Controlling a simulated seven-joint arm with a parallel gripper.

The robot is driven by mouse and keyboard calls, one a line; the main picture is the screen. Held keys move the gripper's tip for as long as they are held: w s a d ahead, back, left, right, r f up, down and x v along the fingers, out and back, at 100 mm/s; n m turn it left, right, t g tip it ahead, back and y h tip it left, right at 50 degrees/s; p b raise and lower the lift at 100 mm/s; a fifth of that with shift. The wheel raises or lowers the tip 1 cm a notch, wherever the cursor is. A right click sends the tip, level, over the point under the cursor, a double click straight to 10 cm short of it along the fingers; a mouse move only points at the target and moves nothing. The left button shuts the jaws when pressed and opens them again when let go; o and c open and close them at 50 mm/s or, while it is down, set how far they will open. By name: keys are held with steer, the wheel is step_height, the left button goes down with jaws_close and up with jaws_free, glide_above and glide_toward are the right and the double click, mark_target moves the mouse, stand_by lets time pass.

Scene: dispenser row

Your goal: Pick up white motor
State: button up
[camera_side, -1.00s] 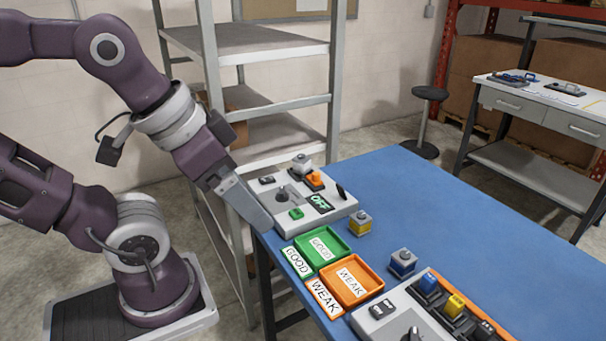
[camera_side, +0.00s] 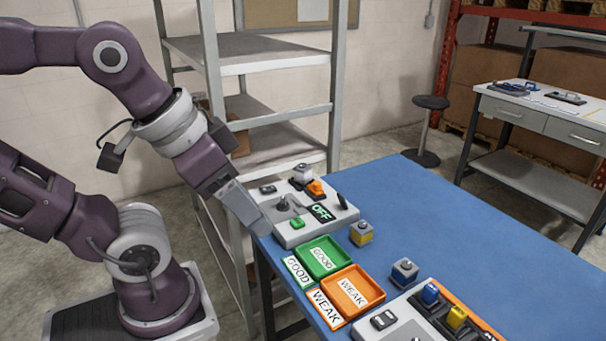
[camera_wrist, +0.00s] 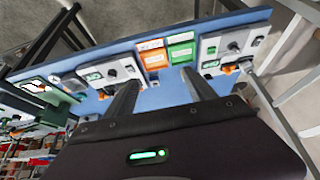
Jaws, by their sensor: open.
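The white motor (camera_side: 302,173) appears as a small white block with a grey top, at the back of the grey control panel (camera_side: 290,235) at the table's far left. It stands beside an orange part (camera_side: 315,188). My gripper (camera_side: 262,228) is at the panel's left front edge, apart from the motor. In the wrist view my gripper (camera_wrist: 160,79) shows two separated fingers with nothing between them. I cannot make out the white motor for sure in that view.
A green GOOD tray (camera_side: 345,252) and an orange WEAK tray (camera_side: 378,290) lie in front of the panel. A yellow motor (camera_side: 361,234) and a blue motor (camera_side: 404,272) stand on the blue table (camera_side: 440,225). Shelving (camera_side: 335,100) rises behind the panel.

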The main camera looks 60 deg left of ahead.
step_height(320, 180, up, 5)
steer(key=w+a+r+n+t+y, duration=0.2)
steer(key=w+a+n+y, duration=0.25)
steer(key=w+a, duration=0.75)
steer(key=t, duration=0.5)
glide_above(308, 168)
steer(key=s, duration=0.4)
step_height(308, 168, down, 3)
steer(key=shift+n+y, duration=0.35)
steer(key=shift+y, duration=0.1)
step_height(308, 168, down, 20)
steer(key=shift+w+f, duration=0.15)
steer(key=shift+f, duration=0.05)
steer(key=x, duration=0.2)
steer(key=f+x, duration=0.1)
steer(key=x, duration=0.4)
steer(key=shift+s+f, duration=0.25)
steer(key=shift+f, duration=0.05)
steer(key=shift+c, duration=0.4)
